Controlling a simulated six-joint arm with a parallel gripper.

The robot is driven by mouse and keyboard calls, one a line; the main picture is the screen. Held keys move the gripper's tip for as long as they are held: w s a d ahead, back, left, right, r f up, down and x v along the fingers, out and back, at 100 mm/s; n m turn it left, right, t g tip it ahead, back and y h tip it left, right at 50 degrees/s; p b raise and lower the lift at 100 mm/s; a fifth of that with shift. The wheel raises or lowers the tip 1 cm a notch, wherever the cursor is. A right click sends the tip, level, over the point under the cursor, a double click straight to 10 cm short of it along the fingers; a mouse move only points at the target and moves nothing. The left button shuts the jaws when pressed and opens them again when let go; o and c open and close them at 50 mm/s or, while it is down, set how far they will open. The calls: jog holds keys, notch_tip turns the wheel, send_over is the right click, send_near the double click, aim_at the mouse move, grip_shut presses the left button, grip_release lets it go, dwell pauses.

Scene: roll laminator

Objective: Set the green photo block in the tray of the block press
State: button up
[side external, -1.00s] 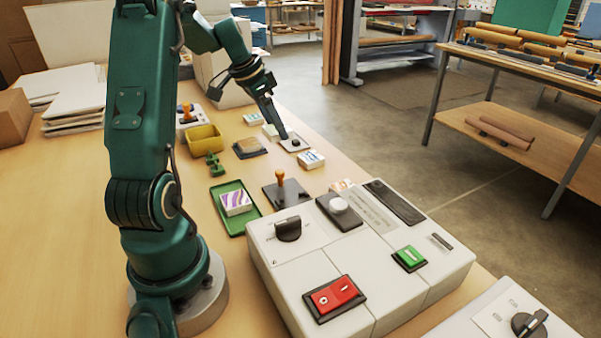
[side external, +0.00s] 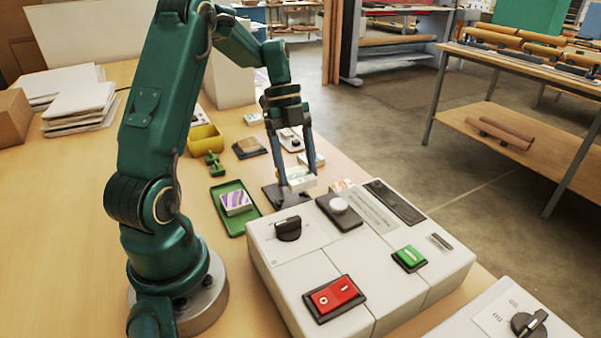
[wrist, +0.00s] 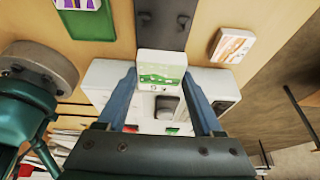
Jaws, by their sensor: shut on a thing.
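My gripper (side external: 293,178) is shut on the green photo block (side external: 300,179), a small white block. It holds the block above a dark plate (side external: 271,196) beside the white machine. In the wrist view the block (wrist: 162,70) shows a green picture between my two blue-grey fingertips (wrist: 163,78). The dark plate (wrist: 163,25) shows just beyond it there, partly hidden by the block. I cannot tell whether block and plate touch, or which part is the press tray.
The white machine (side external: 300,258) has a red switch (side external: 334,296), a green button (side external: 409,258) and a black knob (side external: 288,229). A green tray (side external: 224,218) with a purple-striped block (side external: 236,202) lies left.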

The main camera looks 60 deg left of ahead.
jog(key=shift+f, duration=2.95)
jog(key=shift+f, duration=0.35)
jog(key=o, duration=1.1)
jog(key=shift+r, duration=0.1)
jog(key=shift+r, duration=1.4)
